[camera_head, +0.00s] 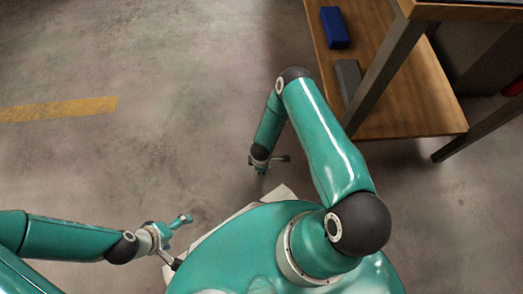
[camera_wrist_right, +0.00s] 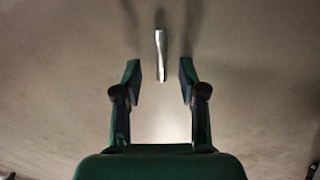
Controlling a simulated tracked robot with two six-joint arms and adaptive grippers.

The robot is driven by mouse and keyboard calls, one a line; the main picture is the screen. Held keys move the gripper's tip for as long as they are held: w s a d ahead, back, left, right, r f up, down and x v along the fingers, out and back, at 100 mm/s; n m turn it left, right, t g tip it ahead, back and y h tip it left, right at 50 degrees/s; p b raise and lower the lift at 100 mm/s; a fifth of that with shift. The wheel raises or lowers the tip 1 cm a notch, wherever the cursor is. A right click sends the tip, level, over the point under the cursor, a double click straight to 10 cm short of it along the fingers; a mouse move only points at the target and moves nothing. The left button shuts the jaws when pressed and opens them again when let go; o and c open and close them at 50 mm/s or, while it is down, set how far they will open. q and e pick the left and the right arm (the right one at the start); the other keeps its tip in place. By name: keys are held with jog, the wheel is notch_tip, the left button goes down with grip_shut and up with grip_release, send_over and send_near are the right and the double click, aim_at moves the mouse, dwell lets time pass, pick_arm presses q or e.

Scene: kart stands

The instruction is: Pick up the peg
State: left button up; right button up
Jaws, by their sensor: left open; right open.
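A slim, pale metallic peg (camera_wrist_right: 161,55) shows in the right wrist view, upright in the picture against the grey floor. It lies on the midline, between and just beyond the fingertips of my right gripper (camera_wrist_right: 160,68). The fingers are open on either side with gaps to it. I cannot tell the height between fingers and peg. In the head view my right gripper (camera_head: 268,164) hangs low over the floor, and I cannot make out the peg there. My left gripper (camera_head: 181,238) is open and empty at the lower left, beside my base, far from the peg.
A wooden stand with a low shelf (camera_head: 400,112) is at the upper right, beyond my right arm. A blue box (camera_head: 335,27) and a grey box (camera_head: 348,78) lie on it. The floor (camera_head: 170,150) on the left is clear, with a yellow stripe (camera_head: 60,108).

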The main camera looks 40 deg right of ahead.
jog(key=shift+f, duration=0.35)
grip_shut()
jog(key=shift+r, duration=0.2)
